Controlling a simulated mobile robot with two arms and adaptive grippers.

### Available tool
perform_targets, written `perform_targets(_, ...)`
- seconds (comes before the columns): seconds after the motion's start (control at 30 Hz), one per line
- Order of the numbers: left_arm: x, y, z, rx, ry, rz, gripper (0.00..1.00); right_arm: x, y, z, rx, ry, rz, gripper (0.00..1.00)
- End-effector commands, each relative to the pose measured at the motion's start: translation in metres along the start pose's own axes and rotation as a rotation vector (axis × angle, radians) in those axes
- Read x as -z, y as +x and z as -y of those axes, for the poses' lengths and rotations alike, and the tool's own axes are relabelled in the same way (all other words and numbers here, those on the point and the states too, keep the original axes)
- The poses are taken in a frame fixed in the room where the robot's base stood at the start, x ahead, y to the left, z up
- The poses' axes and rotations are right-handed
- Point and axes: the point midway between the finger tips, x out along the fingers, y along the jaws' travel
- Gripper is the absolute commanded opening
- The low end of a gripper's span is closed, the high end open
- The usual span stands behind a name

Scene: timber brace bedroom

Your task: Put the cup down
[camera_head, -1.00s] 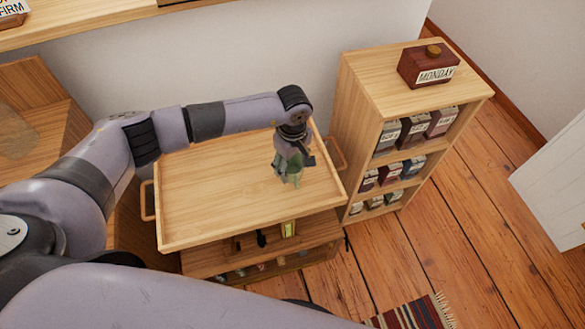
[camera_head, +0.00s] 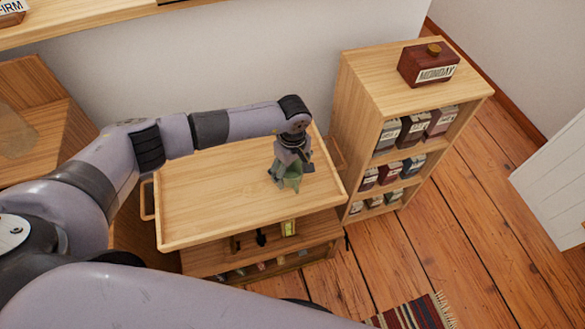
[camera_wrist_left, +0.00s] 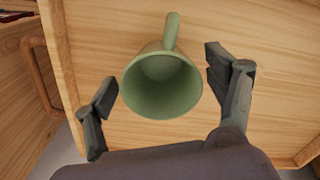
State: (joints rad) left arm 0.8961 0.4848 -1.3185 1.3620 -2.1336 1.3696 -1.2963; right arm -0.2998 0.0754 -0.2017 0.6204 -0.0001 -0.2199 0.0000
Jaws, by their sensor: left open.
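A green cup (camera_head: 290,183) is at the right part of the wooden tray top (camera_head: 205,205) of a trolley, partly hidden by my left gripper (camera_head: 287,172). In the left wrist view the cup (camera_wrist_left: 162,84) shows its open mouth toward the camera, with its handle pointing to the top of the picture. My left gripper (camera_wrist_left: 160,72) is open, with one finger on each side of the cup and visible gaps between. The cup appears to stand on the tray, though its base is hidden. My right gripper is not in view.
The tray has raised rims and side handles (camera_head: 147,201); its left and middle are bare. A shelf unit (camera_head: 375,85) with several labelled boxes stands close on the right, with a MONDAY box (camera_head: 428,68) on top. A striped rug (camera_head: 412,313) lies on the floor.

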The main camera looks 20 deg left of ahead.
Motion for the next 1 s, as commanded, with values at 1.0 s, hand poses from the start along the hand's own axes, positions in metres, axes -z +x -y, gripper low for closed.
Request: perform_targets(1.0,0.0,-0.12,0.0,0.0,0.0,-0.001,0.78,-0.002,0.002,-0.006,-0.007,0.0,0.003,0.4)
